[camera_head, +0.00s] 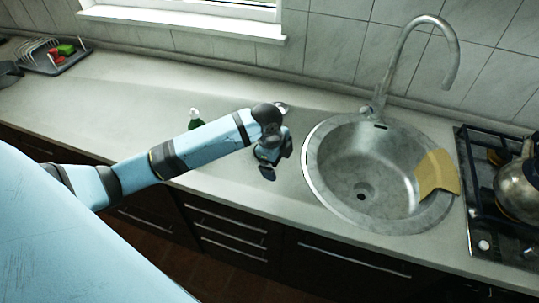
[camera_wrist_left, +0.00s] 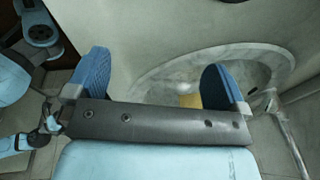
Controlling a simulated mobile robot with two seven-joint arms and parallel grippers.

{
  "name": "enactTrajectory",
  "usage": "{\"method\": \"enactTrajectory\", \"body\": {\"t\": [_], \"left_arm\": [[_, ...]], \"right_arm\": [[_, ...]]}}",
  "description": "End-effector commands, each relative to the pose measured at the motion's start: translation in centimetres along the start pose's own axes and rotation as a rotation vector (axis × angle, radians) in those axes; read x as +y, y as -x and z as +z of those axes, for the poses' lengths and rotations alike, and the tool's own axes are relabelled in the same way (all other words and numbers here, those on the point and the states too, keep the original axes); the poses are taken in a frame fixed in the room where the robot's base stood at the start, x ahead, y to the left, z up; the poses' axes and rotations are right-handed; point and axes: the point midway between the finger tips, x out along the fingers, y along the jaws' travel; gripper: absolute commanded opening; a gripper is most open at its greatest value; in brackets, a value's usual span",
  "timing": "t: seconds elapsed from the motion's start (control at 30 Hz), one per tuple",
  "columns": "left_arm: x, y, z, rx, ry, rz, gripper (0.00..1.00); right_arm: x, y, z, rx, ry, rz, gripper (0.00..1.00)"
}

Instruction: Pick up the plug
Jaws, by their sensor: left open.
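My left gripper (camera_head: 268,170) hangs above the counter, just left of the sink, with its fingers pointing down. In the left wrist view its two blue-padded fingers (camera_wrist_left: 153,80) are wide apart with nothing held between them. I cannot clearly identify the plug. A small pale, shiny object (camera_head: 281,107) shows behind my left wrist on the counter, partly hidden, and may be it. The round metal sink (camera_head: 312,160) has a dark drain hole (camera_head: 361,191) at its bottom. The sink's rim also shows in the wrist view (camera_wrist_left: 235,57). My right gripper is not in view.
A yellow cloth (camera_head: 436,172) drapes over the sink's right rim. A tall faucet (camera_head: 447,50) rises behind the sink. A green bottle (camera_head: 195,120) stands behind my left forearm. A stove with a kettle (camera_head: 520,185) is at the right, a dish rack (camera_head: 50,57) far left.

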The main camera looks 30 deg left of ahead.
Motion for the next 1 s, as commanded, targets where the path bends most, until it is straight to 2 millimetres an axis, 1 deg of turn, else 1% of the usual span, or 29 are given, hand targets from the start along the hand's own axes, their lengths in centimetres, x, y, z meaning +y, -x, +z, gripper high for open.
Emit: {"method": "enactTrajectory", "body": {"t": [0.03,0.1,0.2,0.3,0.4,0.47,0.53,0.8,0.9,1.0], "left_arm": [[-1.8,1.4,1.7,-0.049,-0.056,0.026,1.00],[-3.4,3.3,3.4,-0.091,-0.124,0.072,1.00],[-5.6,5.6,5.7,-0.120,-0.186,0.113,1.00],[-7.1,7.0,7.2,-0.129,-0.221,0.133,1.00],[-7.7,7.5,7.9,-0.130,-0.237,0.143,1.00],[-7.8,7.2,8.1,-0.130,-0.241,0.147,1.00],[-7.6,6.2,8.2,-0.128,-0.243,0.148,1.00],[-7.0,1.1,8.8,-0.128,-0.241,0.146,1.00],[-6.9,-0.1,9.0,-0.128,-0.241,0.145,1.00],[-6.8,-0.7,9.1,-0.128,-0.240,0.143,1.00]], "right_arm": [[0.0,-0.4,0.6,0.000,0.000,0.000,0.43],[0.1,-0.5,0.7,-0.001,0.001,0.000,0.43],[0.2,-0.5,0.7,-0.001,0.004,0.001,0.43],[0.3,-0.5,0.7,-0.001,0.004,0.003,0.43],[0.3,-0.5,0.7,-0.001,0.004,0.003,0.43],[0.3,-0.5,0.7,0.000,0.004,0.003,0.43],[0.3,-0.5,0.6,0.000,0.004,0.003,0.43],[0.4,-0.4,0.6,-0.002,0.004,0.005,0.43],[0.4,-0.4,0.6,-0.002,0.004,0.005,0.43],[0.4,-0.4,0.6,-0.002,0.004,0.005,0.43]]}}
